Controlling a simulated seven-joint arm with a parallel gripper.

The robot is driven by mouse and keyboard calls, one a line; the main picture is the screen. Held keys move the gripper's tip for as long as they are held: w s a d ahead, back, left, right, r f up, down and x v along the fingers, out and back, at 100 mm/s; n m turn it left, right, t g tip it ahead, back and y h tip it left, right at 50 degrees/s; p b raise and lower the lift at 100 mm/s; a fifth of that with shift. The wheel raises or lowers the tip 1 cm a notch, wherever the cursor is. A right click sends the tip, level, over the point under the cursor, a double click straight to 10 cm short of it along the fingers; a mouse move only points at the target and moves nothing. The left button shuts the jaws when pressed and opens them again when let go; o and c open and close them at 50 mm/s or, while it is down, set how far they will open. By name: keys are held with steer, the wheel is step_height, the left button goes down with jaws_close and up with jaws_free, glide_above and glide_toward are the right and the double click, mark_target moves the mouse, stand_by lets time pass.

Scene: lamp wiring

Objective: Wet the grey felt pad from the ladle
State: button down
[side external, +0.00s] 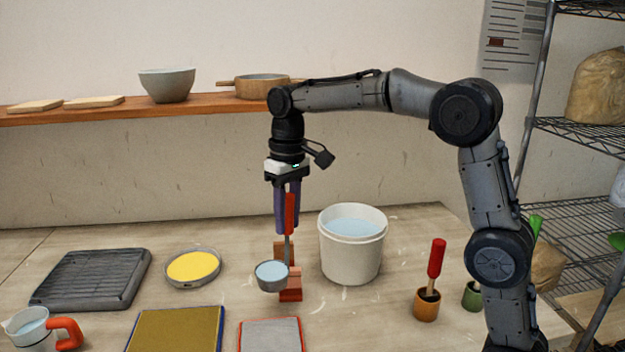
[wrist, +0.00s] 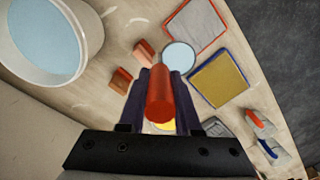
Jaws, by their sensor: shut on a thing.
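The ladle has a red handle and a round grey cup (side external: 272,275) filled with pale blue liquid. My gripper (side external: 287,226) points down and is shut on the red handle (wrist: 160,90). The cup looks level and hangs in front of the bucket, beside the wooden blocks; its exact height above the table is hard to tell. The grey felt pad (side external: 270,336) has a red border and lies flat at the front, nearer the camera than the cup. In the wrist view the pad (wrist: 193,25) is just beyond the cup (wrist: 179,56).
A white bucket (side external: 352,245) of blue liquid stands right of the ladle. Two red-brown blocks (side external: 291,286) are beside the cup. An olive pad with blue border (side external: 177,330), a yellow disc (side external: 194,267), a grey ridged tray (side external: 90,279) and a jug (side external: 30,328) lie left.

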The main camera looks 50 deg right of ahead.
steer(key=shift+s+a+f+m+t+h, duration=1.75)
steer(key=shift+s+a+m+h, duration=0.85)
steer(key=shift+s+a, duration=1.65)
steer(key=w+d+g+y, duration=0.1)
steer(key=w+d+y, duration=0.1)
steer(key=w+d+g+y, duration=0.2)
steer(key=y, duration=0.1)
steer(key=shift+d+f, duration=0.1)
steer(key=shift+f, duration=0.1)
steer(key=shift+r, duration=0.1)
step_height(320, 180, up, 3)
steer(key=shift+f, duration=0.1)
